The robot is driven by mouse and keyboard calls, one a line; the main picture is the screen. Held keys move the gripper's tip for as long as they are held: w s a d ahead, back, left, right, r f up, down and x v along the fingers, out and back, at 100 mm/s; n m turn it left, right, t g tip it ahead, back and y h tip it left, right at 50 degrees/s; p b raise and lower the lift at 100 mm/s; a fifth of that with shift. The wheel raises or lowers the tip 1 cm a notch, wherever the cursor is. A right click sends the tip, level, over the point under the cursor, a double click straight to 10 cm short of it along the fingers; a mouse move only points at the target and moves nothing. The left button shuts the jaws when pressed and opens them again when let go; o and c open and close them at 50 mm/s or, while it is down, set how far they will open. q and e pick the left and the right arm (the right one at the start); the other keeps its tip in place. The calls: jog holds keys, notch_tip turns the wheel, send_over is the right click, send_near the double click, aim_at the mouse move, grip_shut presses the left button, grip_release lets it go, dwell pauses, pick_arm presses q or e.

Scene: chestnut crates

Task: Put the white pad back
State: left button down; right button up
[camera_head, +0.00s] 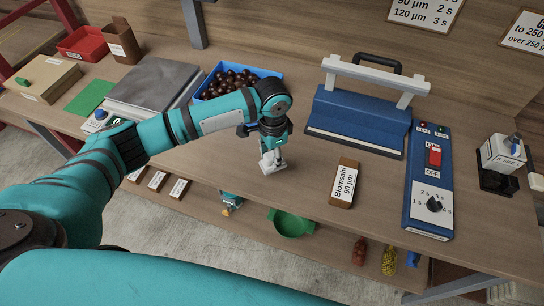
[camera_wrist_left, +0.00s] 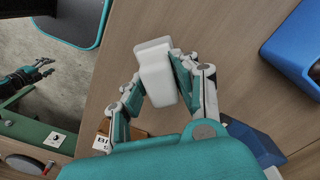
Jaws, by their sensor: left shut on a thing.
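My left gripper (camera_head: 272,157) is shut on the white pad (camera_head: 272,167), a small white block with rounded edges. In the left wrist view the pad (camera_wrist_left: 155,72) sits between the two fingers (camera_wrist_left: 157,88) with its far end sticking out. The pad is low over the bench, in front of the chestnut tray and the sealer; I cannot tell whether it touches the wood. A dark gripper (camera_wrist_left: 32,78), apparently my right one, shows small over the floor in the left wrist view; its jaw state is unclear.
A brown Blomsahl box (camera_head: 345,183) lies right of the pad. The blue sealer (camera_head: 355,118) and its control box (camera_head: 428,190) stand behind and right. A blue tray of chestnuts (camera_head: 204,92) and a scale (camera_head: 150,84) are left. A white-and-black device (camera_head: 503,155) stands far right.

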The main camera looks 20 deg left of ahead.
pick_arm(q)
jog(key=shift+w+a, duration=0.1)
jog(key=shift+w, duration=0.2)
jog(key=shift+w+a+f+p, duration=0.15)
jog(key=shift+w+f+p, duration=0.05)
jog(key=shift+p, duration=0.1)
notch_tip(320, 180, down, 2)
jog(key=shift+f+p, duration=0.25)
jog(key=shift+p, duration=0.15)
jog(key=shift+f, duration=0.35)
pick_arm(e)
jog(key=shift+a+r, duration=0.5)
jog(key=shift+r, duration=0.2)
jog(key=shift+d, duration=0.1)
pick_arm(q)
jog(key=shift+f, duration=0.15)
jog(key=c, duration=1)
grip_release()
pick_arm(e)
jog(key=shift+d, duration=0.25)
